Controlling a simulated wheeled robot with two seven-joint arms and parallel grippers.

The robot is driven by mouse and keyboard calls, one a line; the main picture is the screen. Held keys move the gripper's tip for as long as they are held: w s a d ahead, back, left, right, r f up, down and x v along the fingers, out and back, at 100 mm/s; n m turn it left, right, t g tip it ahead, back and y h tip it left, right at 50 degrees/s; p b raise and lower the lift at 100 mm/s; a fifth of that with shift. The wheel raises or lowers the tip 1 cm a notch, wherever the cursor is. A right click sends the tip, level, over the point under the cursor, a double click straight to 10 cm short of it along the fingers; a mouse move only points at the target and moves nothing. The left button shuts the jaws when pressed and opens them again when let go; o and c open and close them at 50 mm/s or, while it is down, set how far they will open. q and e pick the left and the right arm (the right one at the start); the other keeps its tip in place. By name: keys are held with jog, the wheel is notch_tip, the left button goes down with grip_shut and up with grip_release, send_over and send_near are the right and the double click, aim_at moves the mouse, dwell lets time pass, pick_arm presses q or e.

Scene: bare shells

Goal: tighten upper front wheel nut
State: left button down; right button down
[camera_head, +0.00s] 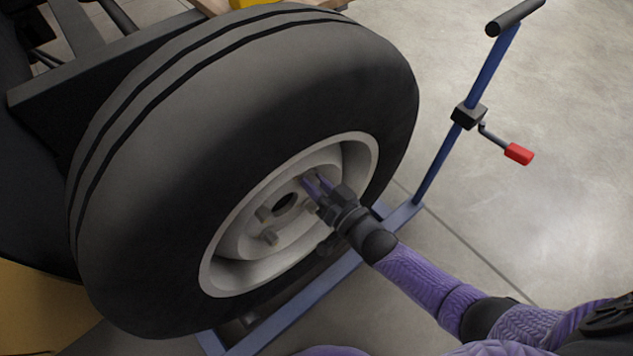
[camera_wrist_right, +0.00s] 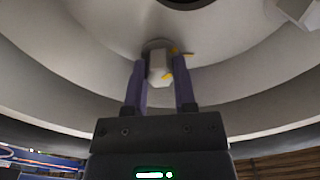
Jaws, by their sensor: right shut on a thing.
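The wheel (camera_head: 240,130) is a big black tyre with a pale rim (camera_head: 213,268), standing upright. Its hub has a dark centre hole (camera_head: 285,203). My right gripper (camera_head: 314,183) reaches into the rim at the upper right of that hole. In the right wrist view its two purple fingers are shut on a pale wheel nut (camera_wrist_right: 157,70), with small yellow marks beside it. Fingers hide that nut in the head view. Other nuts (camera_head: 263,214) (camera_head: 270,237) sit on the hub to the lower left. My left gripper is out of view.
A blue stand (camera_head: 440,165) with a black top handle and a red-gripped crank (camera_head: 518,154) rises right of the wheel. Its blue base bar (camera_head: 300,300) runs below the tyre. A dark frame is at upper left. The concrete floor at right is clear.

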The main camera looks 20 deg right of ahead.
jog(key=shift+f+m+b, duration=0.1)
jog(key=shift+m+b, duration=0.25)
jog(key=shift+m, duration=3.45)
jog(key=shift+c, duration=2.1)
grip_release()
jog(key=shift+s, duration=0.1)
jog(key=p+v, duration=0.3)
jog(key=v, duration=0.6)
jog(key=shift+s+d, duration=0.2)
jog(key=shift+s, duration=0.15)
